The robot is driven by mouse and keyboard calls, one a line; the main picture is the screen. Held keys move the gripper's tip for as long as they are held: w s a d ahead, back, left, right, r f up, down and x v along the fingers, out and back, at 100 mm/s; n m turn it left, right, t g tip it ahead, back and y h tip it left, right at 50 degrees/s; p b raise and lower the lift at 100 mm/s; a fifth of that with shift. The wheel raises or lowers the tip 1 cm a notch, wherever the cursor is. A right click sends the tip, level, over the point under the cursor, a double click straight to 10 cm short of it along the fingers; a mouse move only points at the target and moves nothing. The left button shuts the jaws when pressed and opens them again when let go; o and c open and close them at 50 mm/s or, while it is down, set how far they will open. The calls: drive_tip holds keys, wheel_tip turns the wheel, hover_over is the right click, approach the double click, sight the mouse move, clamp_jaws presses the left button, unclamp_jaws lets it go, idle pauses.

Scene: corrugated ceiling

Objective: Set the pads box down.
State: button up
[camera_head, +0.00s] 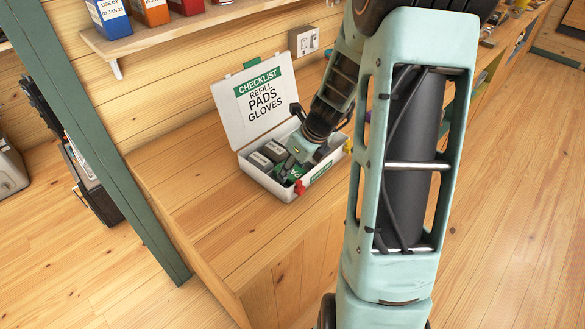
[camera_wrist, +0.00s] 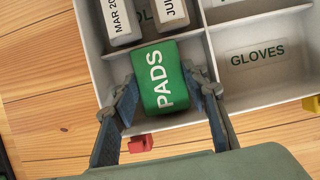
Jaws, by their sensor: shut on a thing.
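The green pads box (camera_wrist: 160,80), lettered PADS, is between the two fingers of my gripper (camera_wrist: 160,98) in the wrist view. My gripper is shut on it, one finger on each side. The box is inside the front part of a left compartment of the white kit case (camera_head: 257,181). I cannot tell whether its underside touches the case floor. In the head view my gripper (camera_head: 294,168) reaches down into the case and hides most of the box. The open lid (camera_head: 257,103) reads CHECKLIST, REFILL PADS GLOVES.
Two dated boxes (camera_wrist: 121,20) (camera_wrist: 173,14) stand behind the pads box. The right compartment (camera_wrist: 260,70), labelled GLOVES, is bare. Clear wooden counter (camera_head: 190,190) lies left. A shelf (camera_head: 185,32) with coloured boxes hangs above.

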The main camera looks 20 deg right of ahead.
drive_tip(key=shift+f, duration=0.1)
drive_tip(key=o, duration=1.2)
drive_tip(key=shift+c, duration=0.2)
drive_tip(key=shift+r, duration=0.3)
drive_tip(key=p+v, duration=0.1)
drive_tip(key=v, duration=1)
drive_tip(key=shift+s+r, duration=0.2)
drive_tip(key=shift+r, duration=0.15)
